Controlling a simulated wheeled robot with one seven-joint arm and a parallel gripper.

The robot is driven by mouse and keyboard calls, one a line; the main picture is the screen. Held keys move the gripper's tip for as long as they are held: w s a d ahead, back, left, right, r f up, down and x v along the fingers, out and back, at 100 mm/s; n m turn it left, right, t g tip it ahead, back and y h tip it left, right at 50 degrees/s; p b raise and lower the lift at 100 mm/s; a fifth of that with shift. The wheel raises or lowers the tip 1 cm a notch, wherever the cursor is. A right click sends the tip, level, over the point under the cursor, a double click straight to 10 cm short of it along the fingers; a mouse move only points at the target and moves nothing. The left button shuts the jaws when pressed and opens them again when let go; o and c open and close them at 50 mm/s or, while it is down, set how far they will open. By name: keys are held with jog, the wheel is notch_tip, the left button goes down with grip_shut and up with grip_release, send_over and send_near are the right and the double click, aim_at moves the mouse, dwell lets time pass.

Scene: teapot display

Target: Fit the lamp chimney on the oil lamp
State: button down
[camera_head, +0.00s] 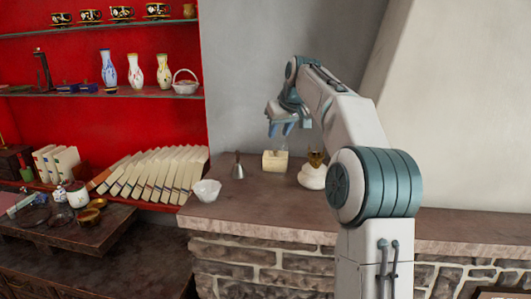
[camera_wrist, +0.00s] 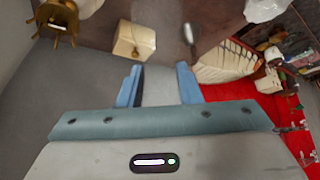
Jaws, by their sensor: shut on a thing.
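My gripper (camera_head: 282,129) is raised above the stone ledge, over the cream box. In the wrist view, its blue fingers (camera_wrist: 159,70) stand apart with a pale, see-through thing between them, which looks like the glass lamp chimney (camera_wrist: 160,88). Its outline is faint and its lower end is hard to make out. A brass piece (camera_head: 316,158), likely the oil lamp, stands on the ledge to the right of the gripper, partly behind a white rounded object. It also shows at the upper left of the wrist view (camera_wrist: 60,18), apart from the fingers.
The cream box (camera_head: 275,162) sits below my gripper. A grey bell-shaped thing (camera_head: 238,170) and a white bowl (camera_head: 207,191) stand left of it. The white rounded object (camera_head: 312,178) is close to the brass piece. Red shelves with vases and books fill the left.

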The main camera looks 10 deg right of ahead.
jog(key=w+a+f+p, duration=0.1)
jog(key=a+f, duration=0.3)
jog(key=f, duration=0.2)
jog(key=shift+w+f, duration=0.25)
jog(key=shift+f, duration=0.2)
jog(key=c, duration=1)
grip_release()
jog(key=shift+r, duration=0.1)
jog(key=shift+c, duration=0.2)
jog(key=b+v, duration=0.1)
jog(key=v, duration=1.1)
jog(key=shift+b, duration=0.4)
